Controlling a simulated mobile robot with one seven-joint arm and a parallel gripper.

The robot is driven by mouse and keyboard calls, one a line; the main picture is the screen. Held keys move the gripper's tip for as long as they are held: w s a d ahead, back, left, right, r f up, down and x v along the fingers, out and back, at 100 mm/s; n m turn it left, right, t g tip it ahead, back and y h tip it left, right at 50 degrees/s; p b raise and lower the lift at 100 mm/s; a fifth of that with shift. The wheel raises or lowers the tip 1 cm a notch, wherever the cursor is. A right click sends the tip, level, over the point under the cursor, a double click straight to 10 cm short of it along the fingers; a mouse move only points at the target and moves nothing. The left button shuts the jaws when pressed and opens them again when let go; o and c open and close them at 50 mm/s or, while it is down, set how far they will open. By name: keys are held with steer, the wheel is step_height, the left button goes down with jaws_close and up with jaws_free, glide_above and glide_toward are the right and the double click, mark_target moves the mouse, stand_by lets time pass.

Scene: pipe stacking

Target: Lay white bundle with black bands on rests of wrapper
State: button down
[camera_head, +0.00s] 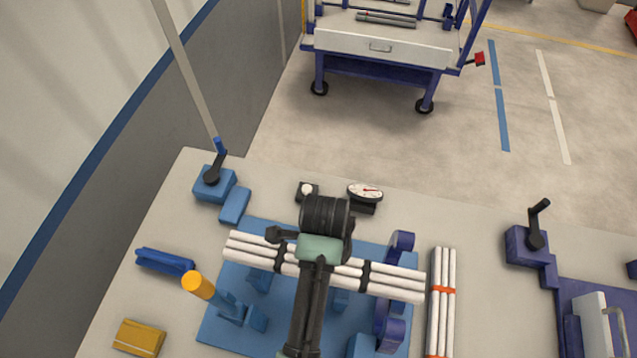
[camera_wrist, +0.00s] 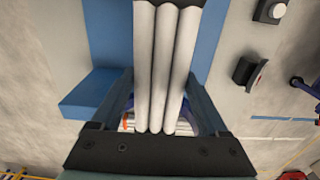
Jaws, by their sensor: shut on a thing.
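The white bundle with black bands (camera_head: 392,281) lies crosswise above the blue wrapper (camera_head: 277,328) in the head view, running from left to slightly lower right. My gripper (camera_head: 318,262) is shut on the bundle near its middle, between the two bands. In the wrist view the white pipes (camera_wrist: 165,60) pass between my gripper's fingers (camera_wrist: 166,85). The wrapper has blue rests (camera_head: 258,281) under the bundle's left part and dark blue curved pieces (camera_head: 391,334) near its right end. My arm hides part of the wrapper. I cannot tell whether the bundle touches the rests.
A white bundle with orange bands (camera_head: 441,305) lies just right of the wrapper. An orange-topped lever (camera_head: 199,285) rises at the wrapper's left. A dial gauge (camera_head: 365,191) and a blue crank block (camera_head: 214,184) stand behind. A purple fixture (camera_head: 528,247) is at right.

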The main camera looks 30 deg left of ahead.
steer(key=shift+d+f+p, duration=0.15)
steer(key=shift+f+p, duration=0.2)
steer(key=shift+f, duration=2.45)
steer(key=shift+f, duration=0.1)
jaws_free()
step_height(320, 180, up, 12)
steer(key=shift+r+b, duration=0.1)
steer(key=shift+b, duration=0.3)
